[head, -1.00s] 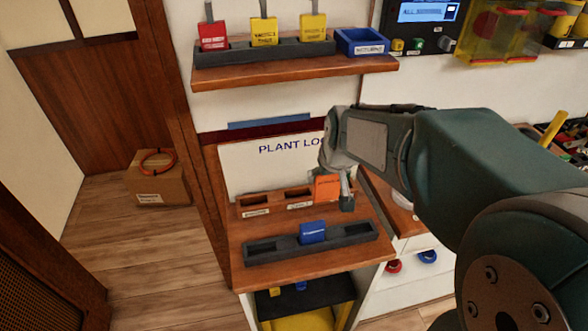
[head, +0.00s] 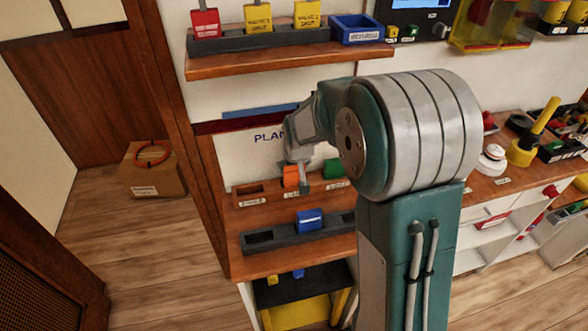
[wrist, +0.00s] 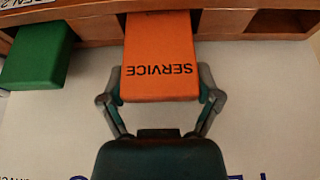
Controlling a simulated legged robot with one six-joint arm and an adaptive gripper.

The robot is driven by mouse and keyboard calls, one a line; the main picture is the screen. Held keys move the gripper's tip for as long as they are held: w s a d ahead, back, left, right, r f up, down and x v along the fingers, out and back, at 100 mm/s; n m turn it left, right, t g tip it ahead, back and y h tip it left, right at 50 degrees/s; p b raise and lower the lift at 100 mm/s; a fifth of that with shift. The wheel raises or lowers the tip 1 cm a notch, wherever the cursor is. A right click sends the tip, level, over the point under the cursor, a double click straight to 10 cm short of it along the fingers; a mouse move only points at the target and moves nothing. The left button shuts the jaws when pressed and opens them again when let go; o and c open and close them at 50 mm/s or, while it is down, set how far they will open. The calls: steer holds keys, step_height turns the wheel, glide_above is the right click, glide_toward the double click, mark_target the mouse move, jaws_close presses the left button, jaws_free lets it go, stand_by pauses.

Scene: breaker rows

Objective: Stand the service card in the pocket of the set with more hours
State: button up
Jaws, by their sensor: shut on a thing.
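The orange service card (head: 291,176), marked SERVICE, is in my gripper. It also fills the middle of the wrist view (wrist: 160,50), between the two fingers. My gripper (wrist: 160,88) is shut on the card's sides. The card is in line with the middle pocket of the wooden rack (head: 268,203); its far end meets the pocket opening, and I cannot tell how deep it is. A green card (head: 333,168) stands in the pocket to the right, at left in the wrist view (wrist: 38,52). The left pocket is empty. The rack labels are too small to read.
A dark tray (head: 330,229) with a blue card (head: 309,220) lies in front of the rack. Above, a shelf (head: 225,65) holds red and yellow tags and a blue bin (head: 357,28). My arm hides the area right of the rack.

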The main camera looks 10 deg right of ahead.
steer(key=shift+a+f, duration=0.35)
steer(key=shift+f, duration=0.3)
steer(key=shift+d+f, duration=0.1)
steer(key=shift+d, duration=0.25)
steer(key=o, duration=0.9)
steer(key=shift+d, duration=0.1)
steer(key=shift+a, duration=0.2)
steer(key=shift+a, duration=0.1)
steer(key=v, duration=1.3)
steer(key=shift+t, duration=0.5)
steer(key=s+r, duration=0.1)
steer(key=s, duration=0.7)
steer(key=s+r, duration=0.2)
steer(key=s, duration=0.6)
steer(key=s+r, duration=0.2)
steer(key=s, duration=0.6)
steer(key=shift+r, duration=0.15)
